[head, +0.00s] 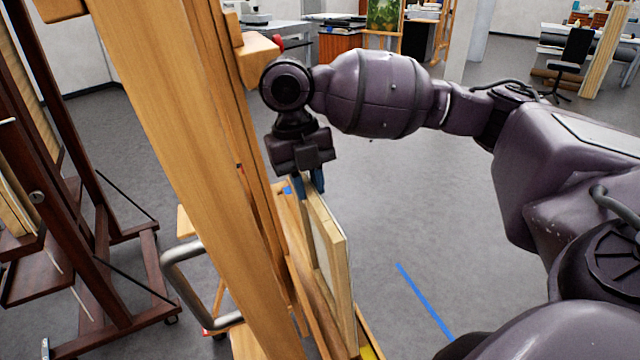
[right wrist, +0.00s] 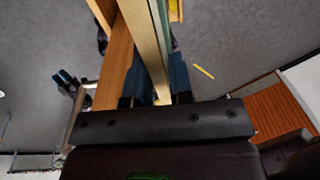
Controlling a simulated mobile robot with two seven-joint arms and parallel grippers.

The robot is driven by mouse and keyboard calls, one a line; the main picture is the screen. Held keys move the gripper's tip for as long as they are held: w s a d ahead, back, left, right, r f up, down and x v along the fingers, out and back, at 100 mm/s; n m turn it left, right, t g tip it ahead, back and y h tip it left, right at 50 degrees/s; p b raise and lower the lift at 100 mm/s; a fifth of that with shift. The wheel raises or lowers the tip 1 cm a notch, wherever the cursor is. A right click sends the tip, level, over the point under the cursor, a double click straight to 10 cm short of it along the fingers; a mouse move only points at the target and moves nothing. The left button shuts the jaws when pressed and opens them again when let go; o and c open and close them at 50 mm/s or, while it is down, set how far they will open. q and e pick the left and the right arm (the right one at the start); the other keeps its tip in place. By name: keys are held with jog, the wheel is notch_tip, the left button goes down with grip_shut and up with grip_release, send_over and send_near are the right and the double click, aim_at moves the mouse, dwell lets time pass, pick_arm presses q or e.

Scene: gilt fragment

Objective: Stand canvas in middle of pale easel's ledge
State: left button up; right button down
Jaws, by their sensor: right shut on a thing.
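The canvas (head: 341,268) is a thin panel with a pale wooden frame, seen nearly edge-on in the head view. My right gripper (head: 310,184) is shut on its top edge from above. In the right wrist view the canvas edge (right wrist: 146,38) runs between the blue fingers of my right gripper (right wrist: 160,82). The pale easel (head: 172,110) rises just left of the canvas. Its ledge (head: 312,300) runs low beside and under the canvas. I cannot tell whether the canvas's lower edge touches the ledge. My left gripper is out of view.
A dark brown easel (head: 58,170) stands at the left. A bent metal handle (head: 176,262) sticks out by the pale easel. The grey floor right of the canvas is open, with a blue tape strip (head: 425,300). Desks and a black chair (head: 573,58) are farther back.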

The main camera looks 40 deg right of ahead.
jog(key=shift+w+a+f+b, duration=0.2)
jog(key=shift+a+f, duration=0.5)
jog(key=shift+w+a+f+b, duration=0.2)
jog(key=shift+a+f, duration=0.45)
jog(key=shift+f, duration=0.05)
jog(key=c, duration=0.9)
grip_release()
